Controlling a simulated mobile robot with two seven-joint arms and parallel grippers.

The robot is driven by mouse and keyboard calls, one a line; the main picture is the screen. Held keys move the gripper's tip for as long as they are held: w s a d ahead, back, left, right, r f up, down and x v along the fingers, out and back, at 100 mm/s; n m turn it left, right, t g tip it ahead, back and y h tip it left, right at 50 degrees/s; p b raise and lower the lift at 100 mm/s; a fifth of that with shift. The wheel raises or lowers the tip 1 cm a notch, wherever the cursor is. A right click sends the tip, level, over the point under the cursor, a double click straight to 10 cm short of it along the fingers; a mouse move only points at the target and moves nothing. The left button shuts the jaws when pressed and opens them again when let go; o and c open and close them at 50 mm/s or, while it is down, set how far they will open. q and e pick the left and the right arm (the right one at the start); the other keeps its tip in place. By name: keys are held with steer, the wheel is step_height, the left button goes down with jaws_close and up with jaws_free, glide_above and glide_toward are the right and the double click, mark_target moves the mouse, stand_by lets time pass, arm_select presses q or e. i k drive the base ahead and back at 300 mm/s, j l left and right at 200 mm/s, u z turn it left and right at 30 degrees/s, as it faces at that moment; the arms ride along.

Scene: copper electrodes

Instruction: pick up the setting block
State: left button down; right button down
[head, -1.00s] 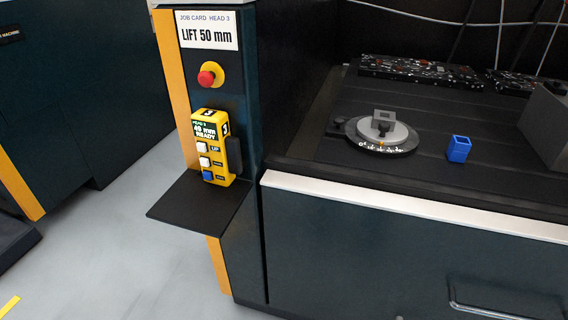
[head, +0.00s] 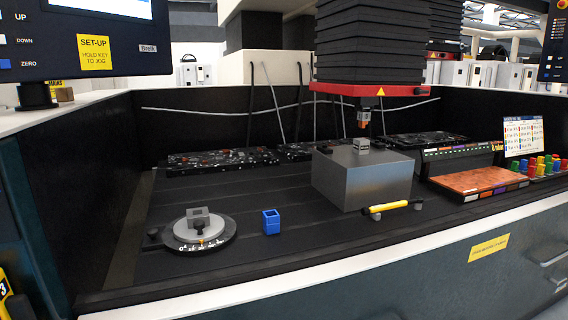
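No label marks the setting block, so I cannot tell for sure which piece it is. A blue square block (head: 271,222) with an open top stands upright on the dark machine bed (head: 290,255). To its left, a small grey block (head: 198,217) sits on a round dial-like plate (head: 215,243). To its right is a large grey metal block (head: 345,188) with a small light-grey piece (head: 361,146) on top. A copper-coloured tip (head: 363,116) hangs from the machine head above that piece. Neither of my grippers is in view.
An orange-brown tray (head: 470,182) and coloured pieces (head: 535,167) are at right. Dark circuit-like plates (head: 222,160) lie behind. A pale front ledge (head: 160,306) edges the bed. Bed around the blue block is clear.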

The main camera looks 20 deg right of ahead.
mark_target(360, 144)
steer(key=l+z, duration=0.1)
steer(key=z, duration=0.25)
steer(key=l+z, duration=0.1)
steer(key=z, duration=0.3)
steer(key=l+z, duration=0.15)
steer(key=z, duration=0.2)
steer(key=i+l, duration=0.2)
steer(key=l, duration=0.2)
steer(key=i+l+z, duration=0.1)
steer(key=l, duration=0.3)
steer(key=i+l, duration=0.3)
steer(key=l+z, duration=0.05)
